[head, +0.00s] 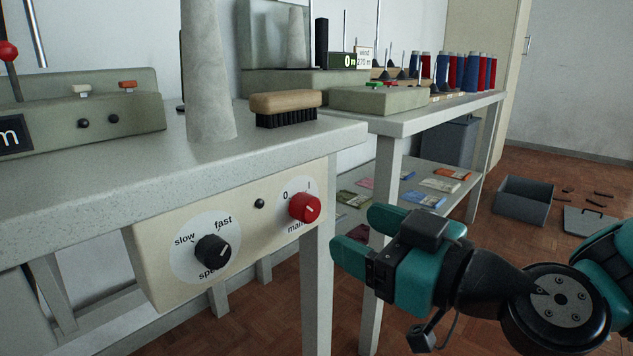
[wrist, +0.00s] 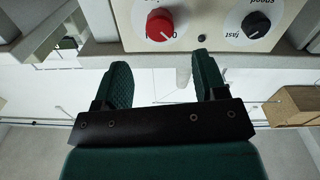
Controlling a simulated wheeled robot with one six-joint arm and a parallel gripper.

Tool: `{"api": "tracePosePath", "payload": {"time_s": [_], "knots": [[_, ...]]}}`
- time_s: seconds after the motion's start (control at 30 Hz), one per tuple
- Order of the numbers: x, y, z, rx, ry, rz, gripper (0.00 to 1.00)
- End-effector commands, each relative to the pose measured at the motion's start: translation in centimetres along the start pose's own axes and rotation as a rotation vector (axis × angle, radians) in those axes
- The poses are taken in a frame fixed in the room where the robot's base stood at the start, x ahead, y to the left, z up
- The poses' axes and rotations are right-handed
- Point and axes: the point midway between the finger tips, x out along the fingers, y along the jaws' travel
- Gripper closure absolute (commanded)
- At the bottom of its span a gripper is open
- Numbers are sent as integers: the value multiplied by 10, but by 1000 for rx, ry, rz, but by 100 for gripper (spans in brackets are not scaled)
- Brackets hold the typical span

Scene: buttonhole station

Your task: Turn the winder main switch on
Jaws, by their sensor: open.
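The main switch is a round red knob (head: 304,207) on the cream control panel (head: 150,262) under the table edge, with marks 0 and I above it. It also shows in the wrist view (wrist: 159,24), where the panel is upside down. Its small white mark seems to lean toward the 0 there, but I cannot be sure. My gripper (head: 356,231) is open and empty, to the right of the knob and a little lower in the head view. In the wrist view its green fingers (wrist: 162,72) stand apart, with the knob beyond the tips, not touched.
A black speed knob (head: 212,251) sits left of the switch, with a small black button (head: 259,203) between them. A table leg (head: 317,275) stands beside the panel. A brush (head: 286,108) and a grey cone (head: 207,80) stand on the tabletop above.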

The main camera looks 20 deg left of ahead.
Motion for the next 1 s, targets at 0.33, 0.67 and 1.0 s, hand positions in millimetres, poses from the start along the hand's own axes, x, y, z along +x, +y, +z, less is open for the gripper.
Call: {"api": "tracePosePath", "payload": {"time_s": [0.33, 0.67, 1.0], "knots": [[59, 1, -6, 0, -1, -2, 35], [77, 0, -1, -1, 0, 0, 35], [78, 0, 0, -1, 0, 0, 58]]}}
